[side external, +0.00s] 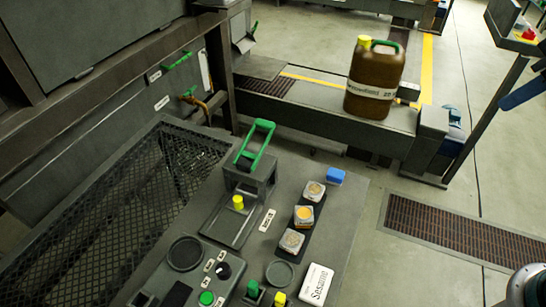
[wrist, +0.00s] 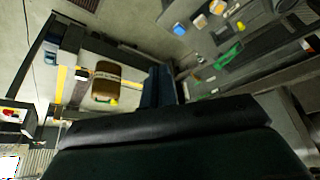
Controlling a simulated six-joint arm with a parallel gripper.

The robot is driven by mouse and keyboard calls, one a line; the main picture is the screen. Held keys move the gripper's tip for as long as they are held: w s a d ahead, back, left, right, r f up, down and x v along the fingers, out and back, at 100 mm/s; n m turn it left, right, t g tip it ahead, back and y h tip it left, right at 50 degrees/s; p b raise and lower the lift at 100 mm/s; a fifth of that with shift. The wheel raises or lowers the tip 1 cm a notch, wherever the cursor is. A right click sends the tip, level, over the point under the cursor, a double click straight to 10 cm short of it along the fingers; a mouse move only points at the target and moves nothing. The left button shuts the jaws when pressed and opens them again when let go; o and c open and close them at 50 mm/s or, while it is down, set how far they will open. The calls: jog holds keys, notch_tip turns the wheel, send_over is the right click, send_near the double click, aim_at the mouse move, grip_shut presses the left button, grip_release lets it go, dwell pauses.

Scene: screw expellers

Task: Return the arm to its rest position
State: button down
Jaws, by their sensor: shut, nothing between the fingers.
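My gripper (wrist: 158,82) shows in the wrist view as dark, blue-grey fingers rising from a broad black body that fills the lower part. The fingers are together with nothing between them. It hangs clear of the bench and touches nothing that I can see. The side external view does not show the gripper; a rounded dark part at its bottom right corner may be mine.
A brown jug (side external: 374,82) with a yellow cap stands on the conveyor. A mesh-covered bin (side external: 120,215) lies left.

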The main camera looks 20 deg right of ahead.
jog(key=s+d+f+m, duration=0.1)
jog(key=s+d+f, duration=0.1)
jog(key=s, duration=0.6)
jog(key=shift+d+f+t+h, duration=0.3)
jog(key=shift+d+f, duration=0.05)
jog(key=shift+d, duration=0.25)
dwell(1.3)
